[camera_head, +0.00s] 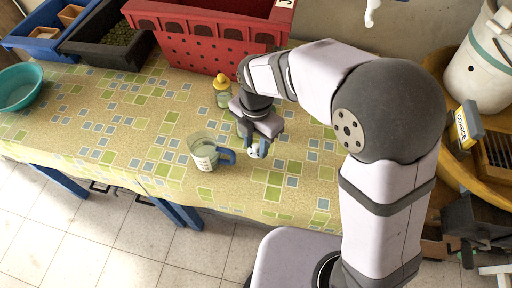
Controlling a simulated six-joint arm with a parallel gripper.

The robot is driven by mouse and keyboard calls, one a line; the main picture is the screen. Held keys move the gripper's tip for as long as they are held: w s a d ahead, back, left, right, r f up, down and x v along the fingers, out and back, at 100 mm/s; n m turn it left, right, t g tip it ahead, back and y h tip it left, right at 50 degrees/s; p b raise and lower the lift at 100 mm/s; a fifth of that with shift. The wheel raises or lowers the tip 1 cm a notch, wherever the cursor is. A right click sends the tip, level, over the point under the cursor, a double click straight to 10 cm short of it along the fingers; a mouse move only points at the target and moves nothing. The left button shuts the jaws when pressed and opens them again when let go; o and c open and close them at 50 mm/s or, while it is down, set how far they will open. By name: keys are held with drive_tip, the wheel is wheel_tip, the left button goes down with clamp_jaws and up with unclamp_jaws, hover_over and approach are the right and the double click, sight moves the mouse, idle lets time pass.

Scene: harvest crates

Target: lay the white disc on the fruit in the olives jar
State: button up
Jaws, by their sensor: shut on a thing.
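My gripper (258,149) hangs over the patterned table, right of a clear measuring jug. It is shut on a small white thing (252,151), which looks like the white disc; the fingers hide part of it. The held disc appears apart from this jar.
The measuring jug (203,155) with a blue handle stands close left of the gripper. A yellow-topped bottle (222,92) stands behind. Red (215,40), black (75,47) and blue (30,44) crates line the back. A teal bowl (18,88) is far left. The table's left-middle is clear.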

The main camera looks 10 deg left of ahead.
drive_tip(key=shift+d+r+p, duration=0.1)
drive_tip(key=shift+r+p, duration=0.65)
drive_tip(key=shift+p, duration=0.05)
drive_tip(key=shift+s+d+r+p, duration=0.1)
drive_tip(key=shift+d+p, duration=0.1)
drive_tip(key=shift+p, duration=0.4)
drive_tip(key=d+p, duration=0.1)
drive_tip(key=p, duration=0.2)
drive_tip(key=shift+s+d, duration=0.1)
drive_tip(key=shift+s, duration=0.3)
drive_tip(key=shift+w+p, duration=0.2)
drive_tip(key=shift+p, duration=0.8)
drive_tip(key=w+a+p, duration=0.1)
drive_tip(key=w, duration=0.1)
drive_tip(key=w+a+p, duration=0.2)
drive_tip(key=w, duration=0.1)
drive_tip(key=w+a+f+p, duration=0.1)
drive_tip(key=w, duration=0.1)
drive_tip(key=shift+w+a+p, duration=0.2)
drive_tip(key=shift+w+p, duration=0.1)
drive_tip(key=shift+c, duration=0.2)
drive_tip(key=w+a+r+n, duration=0.1)
drive_tip(key=w+a+r, duration=0.2)
drive_tip(key=w, duration=0.2)
drive_tip(key=shift+a+r, duration=0.2)
drive_tip(key=shift+a, duration=0.2)
drive_tip(key=shift+f+b, duration=0.35)
